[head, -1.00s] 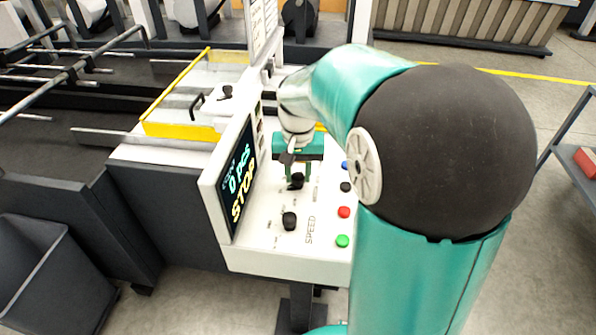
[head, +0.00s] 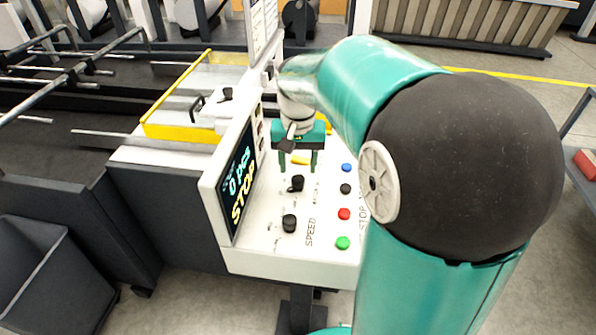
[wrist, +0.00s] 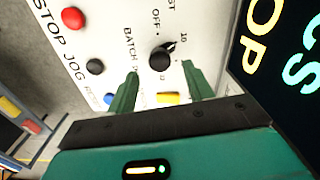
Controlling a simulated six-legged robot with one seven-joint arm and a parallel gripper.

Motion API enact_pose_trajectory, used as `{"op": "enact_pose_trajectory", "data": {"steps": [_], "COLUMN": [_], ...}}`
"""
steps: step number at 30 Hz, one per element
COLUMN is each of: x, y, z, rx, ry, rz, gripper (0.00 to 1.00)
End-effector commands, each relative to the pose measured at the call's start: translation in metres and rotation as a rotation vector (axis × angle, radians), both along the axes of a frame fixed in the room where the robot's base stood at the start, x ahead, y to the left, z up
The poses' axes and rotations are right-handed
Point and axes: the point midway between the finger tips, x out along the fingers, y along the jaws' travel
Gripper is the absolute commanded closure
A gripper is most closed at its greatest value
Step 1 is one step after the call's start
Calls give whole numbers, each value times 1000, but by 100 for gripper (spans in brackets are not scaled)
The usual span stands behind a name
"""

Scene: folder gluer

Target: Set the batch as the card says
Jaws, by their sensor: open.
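The black batch knob (head: 297,183) stands on the white sloping panel; it also shows in the wrist view (wrist: 160,60), its pale pointer towards the mark that looks like "10". My gripper (head: 298,171) is open just above and behind this knob. In the wrist view its fingers (wrist: 161,72) are apart, one on each side of the knob's near edge, not closed on it. The display (head: 238,182) reads "0 pcs" and "STOP". A white card (head: 262,28) with printed lines stands behind the panel; its text is too small to read.
The speed knob (head: 289,222) is nearer the panel's front. A blue button (head: 346,167), a black button (head: 346,188), a red button (head: 343,213) and a green button (head: 342,242) line the right side. A yellow-edged tray (head: 180,132) is at left.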

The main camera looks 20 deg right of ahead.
Motion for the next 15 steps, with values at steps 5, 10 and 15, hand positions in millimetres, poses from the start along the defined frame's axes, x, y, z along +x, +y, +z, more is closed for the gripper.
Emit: {"op": "enact_pose_trajectory", "data": {"steps": [5, 10, 15], "x": [1, 0, 0], "y": [0, 0, 0], "z": [42, 77, 98], "rx": [-1, -1, -1], "ry": [-5, -4, -2], "rz": [0, 0, 0], "gripper": [49, 49, 49]}}
